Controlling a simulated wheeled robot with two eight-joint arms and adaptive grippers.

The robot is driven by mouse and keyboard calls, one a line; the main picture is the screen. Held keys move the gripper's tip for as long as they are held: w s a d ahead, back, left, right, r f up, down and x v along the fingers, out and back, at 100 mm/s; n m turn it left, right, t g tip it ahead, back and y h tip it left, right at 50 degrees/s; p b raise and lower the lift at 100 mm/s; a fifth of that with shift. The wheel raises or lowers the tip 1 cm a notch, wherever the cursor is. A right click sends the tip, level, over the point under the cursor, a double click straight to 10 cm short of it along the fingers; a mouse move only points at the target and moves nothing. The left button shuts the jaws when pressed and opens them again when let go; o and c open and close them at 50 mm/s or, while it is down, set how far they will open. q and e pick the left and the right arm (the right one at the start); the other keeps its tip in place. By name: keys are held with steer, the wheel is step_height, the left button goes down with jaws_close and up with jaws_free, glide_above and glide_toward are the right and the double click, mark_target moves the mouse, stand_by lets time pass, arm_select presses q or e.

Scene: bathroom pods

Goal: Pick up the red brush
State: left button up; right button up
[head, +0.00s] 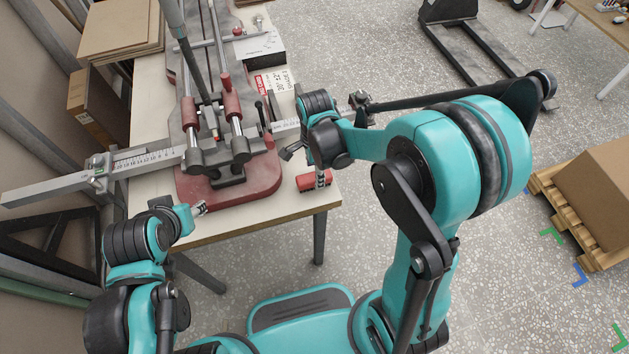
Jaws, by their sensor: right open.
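A small red block-shaped thing (306,184), which looks like the red brush, lies on the tabletop near its front right corner. Its bristles cannot be made out. My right gripper (306,165) is open, just above and behind it. One fingertip overlaps the red thing in the picture; the other is off to its left. I cannot tell whether they touch. Nothing shows held between the fingers. My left gripper (199,209) is at the table's front left edge, away from the red thing. Its fingers are too small and partly hidden to tell their state.
A large red-based machine (235,190) with rods and a long ruled bar (45,186) fills the middle of the table (245,222). A white-red box (272,85) lies behind. Cardboard (118,28) is stacked left. A carton on a pallet (560,205) stands right on open floor.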

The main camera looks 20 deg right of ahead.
step_height(320, 180, down, 4)
steer(key=shift+w+a+r+b, duration=0.1)
steer(key=shift+r+b, duration=0.1)
steer(key=shift+b, duration=0.5)
steer(key=shift+r, duration=0.1)
steer(key=c, duration=1.3)
steer(key=shift+r, duration=0.1)
step_height(320, 180, up, 4)
steer(key=p, duration=0.2)
steer(key=shift+r+p, duration=0.1)
steer(key=shift+p, duration=0.2)
steer(key=s+d+r+p, duration=0.4)
steer(key=s+d+r, duration=0.2)
steer(key=s, duration=0.3)
steer(key=shift+d+r, duration=0.3)
steer(key=shift+d, duration=0.4)
